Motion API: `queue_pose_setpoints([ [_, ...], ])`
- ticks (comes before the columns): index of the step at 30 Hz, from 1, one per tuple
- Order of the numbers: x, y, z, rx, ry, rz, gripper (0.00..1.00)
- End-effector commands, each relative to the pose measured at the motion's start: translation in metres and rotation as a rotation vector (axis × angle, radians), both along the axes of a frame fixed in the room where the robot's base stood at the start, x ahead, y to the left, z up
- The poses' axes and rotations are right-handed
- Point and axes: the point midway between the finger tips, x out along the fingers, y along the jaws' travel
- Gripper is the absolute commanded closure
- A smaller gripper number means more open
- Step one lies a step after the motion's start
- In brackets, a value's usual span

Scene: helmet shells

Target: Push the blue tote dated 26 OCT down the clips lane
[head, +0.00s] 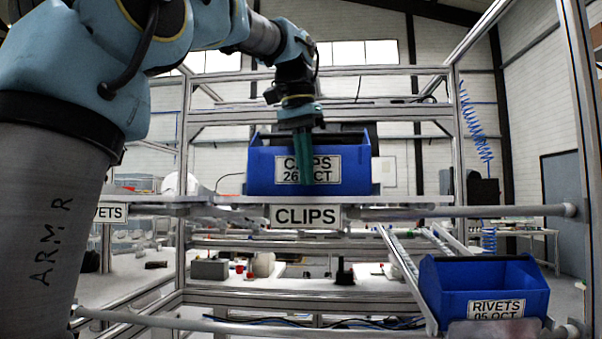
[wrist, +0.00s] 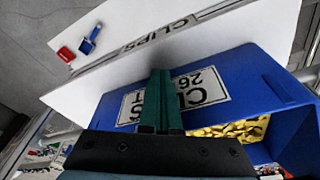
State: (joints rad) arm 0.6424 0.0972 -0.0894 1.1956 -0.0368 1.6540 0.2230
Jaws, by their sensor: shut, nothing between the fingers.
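The blue tote labelled CLIPS 26 OCT (head: 262,175) sits upright on the shelf above the CLIPS sign (head: 306,216). My gripper (head: 306,180) is shut and empty, pointing down in front of the tote's labelled face and covering part of the label. In the wrist view the shut green fingers (wrist: 160,85) lie across the label of the tote (wrist: 250,90), which holds gold-coloured pieces (wrist: 235,130). Whether the fingers touch the tote's front I cannot tell. The lane surface behind the tote is hidden in the head view.
Another blue tote labelled RIVETS 05 OCT (head: 480,285) sits lower right on a sloping rail chute (head: 405,265). A RIVETS sign (head: 110,212) shows at the left, partly behind my arm. Metal frame posts (head: 455,130) stand either side of the shelf.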

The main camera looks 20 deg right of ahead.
Motion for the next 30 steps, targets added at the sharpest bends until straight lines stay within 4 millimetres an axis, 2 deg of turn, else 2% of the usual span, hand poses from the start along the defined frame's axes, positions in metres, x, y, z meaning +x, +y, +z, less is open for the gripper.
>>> queue_pose_setpoints([
  [30,0.053,-0.024,0.002,0.001,0.001,0.001,1.0],
])
